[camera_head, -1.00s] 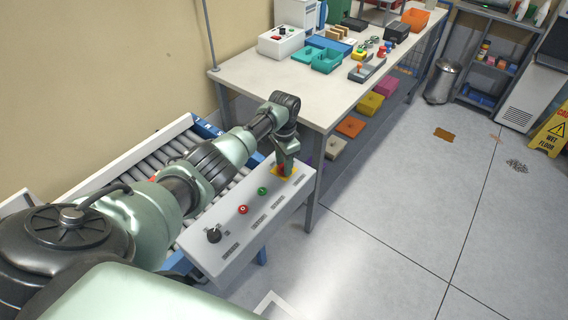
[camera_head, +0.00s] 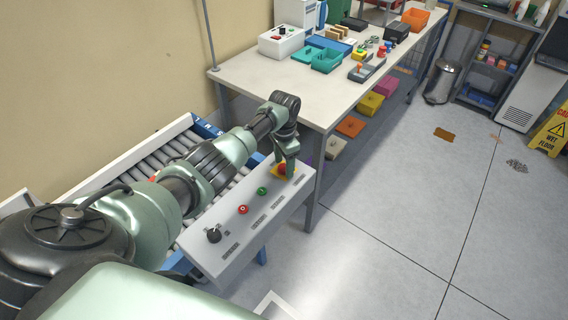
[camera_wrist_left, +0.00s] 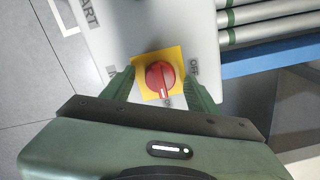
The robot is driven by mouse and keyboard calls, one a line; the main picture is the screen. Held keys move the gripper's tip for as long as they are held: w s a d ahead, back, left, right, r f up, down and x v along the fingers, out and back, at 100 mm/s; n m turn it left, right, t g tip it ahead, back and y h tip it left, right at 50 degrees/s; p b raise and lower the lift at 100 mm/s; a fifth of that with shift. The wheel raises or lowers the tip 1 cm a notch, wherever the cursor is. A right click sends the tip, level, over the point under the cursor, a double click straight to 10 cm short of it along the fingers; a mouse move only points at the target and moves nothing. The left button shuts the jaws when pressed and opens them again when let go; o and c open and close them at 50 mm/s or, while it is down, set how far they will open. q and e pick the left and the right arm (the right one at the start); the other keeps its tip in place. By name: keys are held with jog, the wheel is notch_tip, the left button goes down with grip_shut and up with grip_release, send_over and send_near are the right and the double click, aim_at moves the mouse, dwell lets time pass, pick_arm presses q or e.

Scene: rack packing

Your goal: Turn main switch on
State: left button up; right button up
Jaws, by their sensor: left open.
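The main switch is a red rotary knob (camera_wrist_left: 160,76) on a yellow square plate (camera_wrist_left: 150,57). In the head view the red knob (camera_head: 282,169) sits at the far right end of the white control panel. In the wrist view a white mark on the knob points down, toward my gripper's palm. An "OFF" label stands right of the plate; a label below is partly hidden. My left gripper (camera_head: 289,170) is open, its fingers on either side of the knob (camera_wrist_left: 161,84). I cannot tell whether they touch it. My right gripper is not seen.
The panel (camera_head: 228,208) also carries a black knob (camera_head: 214,235), a red button (camera_head: 243,210) and a green button (camera_head: 262,191). A roller conveyor (camera_head: 150,165) runs behind it. A worktable (camera_head: 245,72) with bins stands beyond.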

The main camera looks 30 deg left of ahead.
aim_at(284, 165)
pick_arm(q)
notch_tip(284, 165, up, 8)
jog(key=shift+f+b, duration=0.15)
jog(key=shift+b, duration=0.3)
dwell(0.3)
